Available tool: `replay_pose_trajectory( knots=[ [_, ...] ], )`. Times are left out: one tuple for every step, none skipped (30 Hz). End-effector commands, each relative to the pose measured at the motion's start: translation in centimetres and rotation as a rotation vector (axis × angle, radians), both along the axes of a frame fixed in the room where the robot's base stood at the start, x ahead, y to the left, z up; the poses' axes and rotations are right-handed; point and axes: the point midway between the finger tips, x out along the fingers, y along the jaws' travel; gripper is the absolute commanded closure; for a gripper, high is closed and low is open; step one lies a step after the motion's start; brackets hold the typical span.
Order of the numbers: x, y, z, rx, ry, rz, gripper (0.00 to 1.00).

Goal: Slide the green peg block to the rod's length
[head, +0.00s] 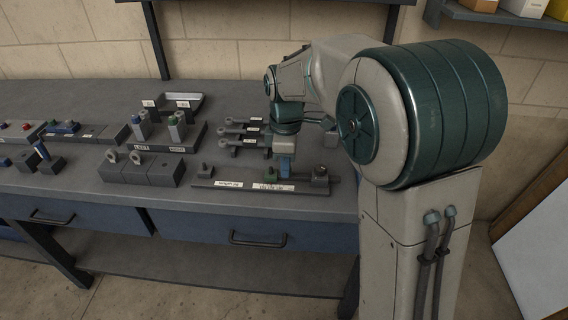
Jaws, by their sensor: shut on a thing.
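The green peg block (271,175) sits on a long dark base plate (232,186) with white labels, near the front edge of the bench. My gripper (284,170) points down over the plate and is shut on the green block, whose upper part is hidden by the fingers. A dark fixed block (320,178) stands on the plate to the right of the green block, and a small dark post (206,170) stands at its left end. Several grey rods (241,131) with ring ends lie on a rack behind the plate, partly hidden by my arm.
Left of the plate stand grey blocks with rings (140,168) and a labelled dark stand (168,134) with upright blue and green-topped pieces. An open grey tray (181,103) lies at the back. Bench space in front of the plate is narrow.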

Motion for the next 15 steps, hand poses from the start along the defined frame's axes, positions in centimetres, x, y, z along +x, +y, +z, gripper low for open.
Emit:
replay_pose_trajectory(
  knots=[
    [0.01, -0.11, 0.04, 0.0, 0.001, -0.001, 1.0],
    [0.02, -0.16, 0.03, 0.0, 0.001, -0.003, 1.0],
    [0.02, -0.22, 0.03, 0.0, 0.001, -0.004, 1.0],
    [0.03, -0.25, 0.03, 0.0, 0.001, -0.004, 1.0],
    [0.03, -0.27, 0.03, 0.0, 0.001, -0.005, 1.0],
    [0.03, -0.27, 0.03, 0.0, 0.001, -0.005, 1.0],
    [0.03, -0.26, 0.03, 0.0, 0.001, -0.005, 0.81],
    [0.03, -0.24, 0.04, 0.0, 0.0, -0.004, 0.73],
    [0.03, -0.2, 0.04, 0.0, 0.0, -0.004, 0.62],
    [0.02, -0.18, 0.03, 0.0, 0.0, -0.003, 0.62],
    [0.01, -0.16, 0.03, 0.0, 0.0, -0.003, 0.62],
    [0.01, -0.13, 0.02, 0.0, 0.0, -0.002, 0.62],
    [0.0, -0.11, 0.02, 0.0, 0.001, -0.002, 0.62],
    [-0.02, -0.07, 0.02, 0.0, 0.001, 0.0, 0.62],
    [-0.03, -0.06, 0.01, 0.0, 0.001, 0.0, 0.62]
  ],
)
